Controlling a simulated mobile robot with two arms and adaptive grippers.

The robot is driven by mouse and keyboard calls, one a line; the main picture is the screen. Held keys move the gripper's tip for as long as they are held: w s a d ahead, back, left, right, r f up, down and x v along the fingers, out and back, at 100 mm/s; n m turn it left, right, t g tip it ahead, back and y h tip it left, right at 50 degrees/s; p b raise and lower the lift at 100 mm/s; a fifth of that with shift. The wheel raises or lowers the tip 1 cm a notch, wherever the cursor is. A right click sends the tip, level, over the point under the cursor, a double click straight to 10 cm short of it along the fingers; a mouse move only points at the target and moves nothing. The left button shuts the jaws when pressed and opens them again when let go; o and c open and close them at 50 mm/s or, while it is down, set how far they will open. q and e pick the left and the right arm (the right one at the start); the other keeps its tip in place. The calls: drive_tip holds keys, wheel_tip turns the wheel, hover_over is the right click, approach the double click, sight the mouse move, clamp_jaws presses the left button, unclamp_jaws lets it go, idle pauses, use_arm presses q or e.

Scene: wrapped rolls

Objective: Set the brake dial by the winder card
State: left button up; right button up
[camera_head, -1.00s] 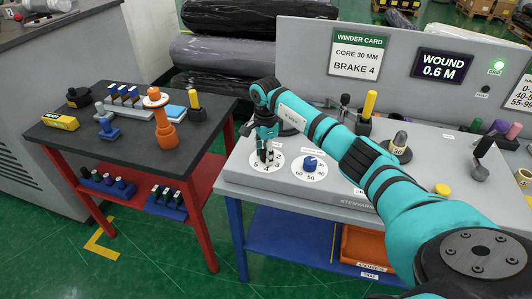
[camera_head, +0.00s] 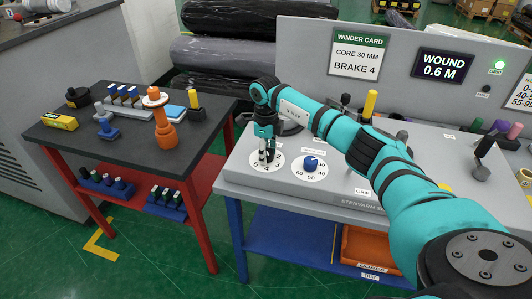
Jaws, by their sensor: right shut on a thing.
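The winder card (camera_head: 358,54) on the grey back panel reads core 30 mm, brake 4. The brake dial (camera_head: 257,166) is a white numbered disc at the left end of the console, with 5, 4 and 3 readable along its front edge. My right gripper (camera_head: 266,156) points down over this dial and is shut on its knob. The fingers hide the knob, so I cannot tell which number it points at. My left gripper is not in view.
A blue-knobbed dial (camera_head: 310,166) marked 60, 50, 40 sits just right of the brake dial. A black-topped side table (camera_head: 75,143) with tools stands left.

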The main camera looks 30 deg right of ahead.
drive_tip(key=shift+m, duration=1.5)
drive_tip(key=shift+w, duration=0.1)
drive_tip(key=o, duration=1.2)
wheel_tip(320, 180, up, 12)
drive_tip(key=shift+r, duration=0.1)
